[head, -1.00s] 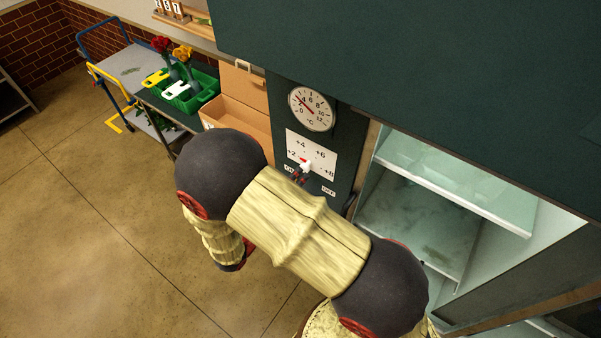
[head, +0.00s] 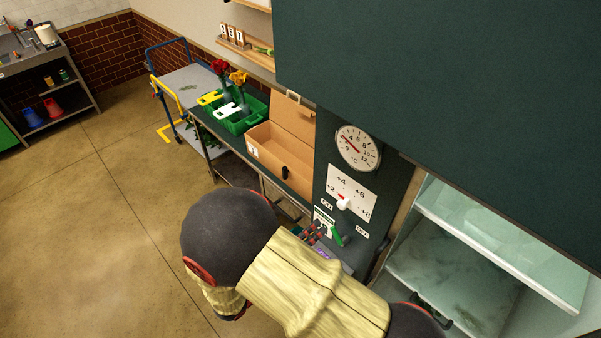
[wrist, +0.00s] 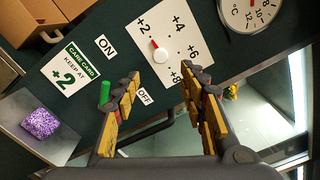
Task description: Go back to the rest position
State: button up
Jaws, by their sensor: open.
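My gripper (wrist: 163,88) is open and empty in the wrist view, its fingers apart in front of the dark cooler panel. In the head view my gripper (head: 314,234) shows partly beyond my arm, below the dial. The dial plate (head: 351,194) is marked +2 to +8; its white knob (head: 344,203) has a red pointer toward +2. The knob also shows in the wrist view (wrist: 160,54), past the fingertips and apart from them. A green lever (wrist: 104,73) sits between the ON and OFF labels, close to the left finger.
A care card (wrist: 64,76) reads "keep at +2". A purple block (wrist: 40,124) lies on a grey surface. The cooler (head: 455,270) with glass shelves stands at right. A cardboard box (head: 280,155) and green crate (head: 240,121) stand behind. The floor at left is clear.

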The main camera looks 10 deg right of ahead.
jog(key=s+d+f+m+g+y+b, duration=0.1)
jog(key=s+f+m+g+y+b, duration=0.45)
jog(key=m, duration=0.95)
jog(key=s+d+f+m+g+y+b, duration=0.1)
jog(key=s+f+m+g+y+b, duration=0.1)
jog(key=s+m+g+y+b, duration=0.75)
jog(key=d+r+m+t+b, duration=0.3)
jog(key=d+m+t+b, duration=0.4)
jog(key=m+t+b, duration=0.3)
jog(key=m, duration=0.3)
jog(key=shift+d, duration=0.2)
